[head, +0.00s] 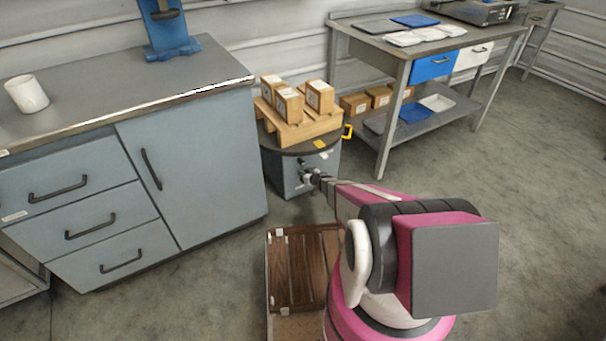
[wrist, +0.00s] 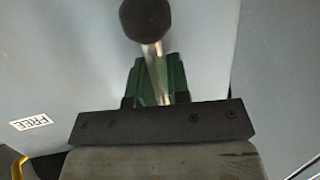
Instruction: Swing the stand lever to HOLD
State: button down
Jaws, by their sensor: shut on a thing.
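The stand (head: 285,175) is a grey-blue drum-like cabinet between the left counter and the back workbench. Its lever (wrist: 146,20) has a black ball knob and a thin metal rod, seen close in the wrist view. My gripper (wrist: 155,80) is shut on the rod below the knob, with green finger pads on both sides. In the head view my gripper (head: 308,175) is at the front face of the stand. A white FREE label (wrist: 31,122) is on the panel at the left in the wrist view. I cannot read a HOLD label anywhere.
Cardboard boxes (head: 289,105) sit on a wooden pallet (head: 300,131) on top of the stand. A drawer counter (head: 85,195) is at the left, and a workbench (head: 395,130) is behind at the right. A brown wooden crate (head: 305,270) is beside my base. The right floor is clear.

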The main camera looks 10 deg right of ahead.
jog(key=c, duration=1.1)
grip_release()
jog(key=shift+s, duration=0.1)
jog(key=v, duration=0.7)
jog(key=shift+s, duration=0.15)
jog(key=shift+r, duration=0.1)
